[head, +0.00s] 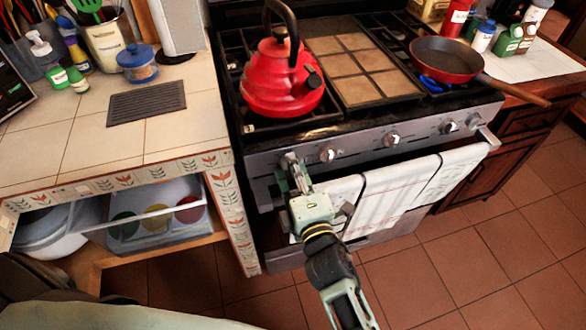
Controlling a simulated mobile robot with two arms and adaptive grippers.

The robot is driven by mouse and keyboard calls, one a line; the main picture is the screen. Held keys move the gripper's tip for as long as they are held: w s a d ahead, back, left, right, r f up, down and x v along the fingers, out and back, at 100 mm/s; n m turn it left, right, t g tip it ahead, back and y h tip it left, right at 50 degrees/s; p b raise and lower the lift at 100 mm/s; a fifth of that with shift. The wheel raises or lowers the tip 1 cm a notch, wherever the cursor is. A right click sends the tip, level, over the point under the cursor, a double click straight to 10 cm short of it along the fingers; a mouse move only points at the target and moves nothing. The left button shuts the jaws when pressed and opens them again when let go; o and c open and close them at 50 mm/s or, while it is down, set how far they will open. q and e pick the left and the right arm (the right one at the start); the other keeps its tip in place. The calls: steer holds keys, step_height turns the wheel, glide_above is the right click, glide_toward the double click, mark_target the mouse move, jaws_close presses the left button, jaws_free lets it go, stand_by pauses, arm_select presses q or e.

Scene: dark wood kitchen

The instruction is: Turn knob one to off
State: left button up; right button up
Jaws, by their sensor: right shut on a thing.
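The stove's front panel (360,150) carries a row of knobs. The leftmost knob (287,159) is mostly hidden behind my right gripper (293,168). My right gripper reaches up from the lower right and is shut on this knob. The knob's pointer direction cannot be seen. Other silver knobs (328,155), (393,139) and (448,127) sit to the right along the panel, apart from the gripper. My left gripper does not show.
A red kettle (280,85) stands on the left burner. A red pan (446,62) sits over a blue flame at right. Towels (400,195) hang from the oven handle beside my right arm. The tiled counter (90,130) borders the stove at left.

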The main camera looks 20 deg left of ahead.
steer(key=shift+a+r, duration=0.1)
steer(key=shift+r, duration=0.05)
steer(key=o, duration=1.1)
steer(key=shift+c, duration=0.2)
steer(key=v, duration=1.2)
